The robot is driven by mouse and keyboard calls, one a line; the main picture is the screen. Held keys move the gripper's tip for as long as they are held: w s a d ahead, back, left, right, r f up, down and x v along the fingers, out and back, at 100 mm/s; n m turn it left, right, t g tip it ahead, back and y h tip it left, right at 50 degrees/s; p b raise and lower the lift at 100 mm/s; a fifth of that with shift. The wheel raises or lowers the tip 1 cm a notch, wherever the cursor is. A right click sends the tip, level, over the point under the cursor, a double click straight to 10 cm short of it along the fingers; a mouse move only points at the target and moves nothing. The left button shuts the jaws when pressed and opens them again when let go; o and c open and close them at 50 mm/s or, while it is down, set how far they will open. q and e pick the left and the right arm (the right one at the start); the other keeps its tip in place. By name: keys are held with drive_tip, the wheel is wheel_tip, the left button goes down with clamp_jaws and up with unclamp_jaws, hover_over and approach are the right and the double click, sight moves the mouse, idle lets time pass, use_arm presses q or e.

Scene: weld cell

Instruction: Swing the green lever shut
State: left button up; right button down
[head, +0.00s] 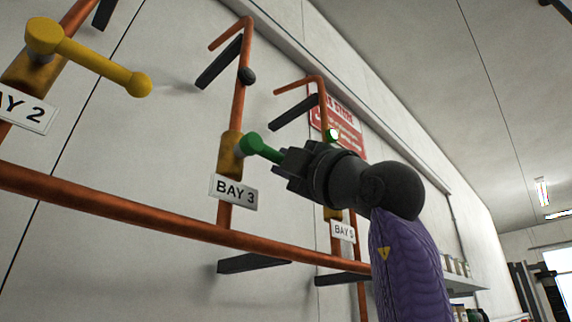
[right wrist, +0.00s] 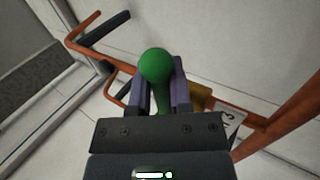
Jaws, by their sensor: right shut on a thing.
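The green lever (head: 262,149) belongs to the valve on the vertical copper pipe above the BAY 3 label (head: 234,190). In the head view it points right and slightly down from the brass valve body (head: 230,153). My right gripper (head: 288,162) is shut on the lever's outer part and hides its end there. In the right wrist view the lever's round green knob (right wrist: 156,65) sits between the two fingers (right wrist: 160,88), with the stem running down below it. My left gripper is not in view.
A yellow lever (head: 95,65) with a ball end sticks out at BAY 2 on the left. A horizontal copper pipe (head: 120,207) runs below the valves. Another valve stands at the BAY 5 label (head: 343,231), partly behind my right arm. A shelf (head: 465,281) with jars is at the right.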

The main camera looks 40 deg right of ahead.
drive_tip(key=shift+w+f, duration=0.1)
drive_tip(key=shift+f, duration=0.05)
drive_tip(key=c, duration=0.7)
unclamp_jaws()
drive_tip(key=shift+o, duration=0.6)
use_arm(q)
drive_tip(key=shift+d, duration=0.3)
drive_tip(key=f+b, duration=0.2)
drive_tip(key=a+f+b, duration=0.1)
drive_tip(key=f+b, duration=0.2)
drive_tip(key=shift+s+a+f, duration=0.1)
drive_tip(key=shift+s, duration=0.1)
use_arm(e)
drive_tip(key=v, duration=1)
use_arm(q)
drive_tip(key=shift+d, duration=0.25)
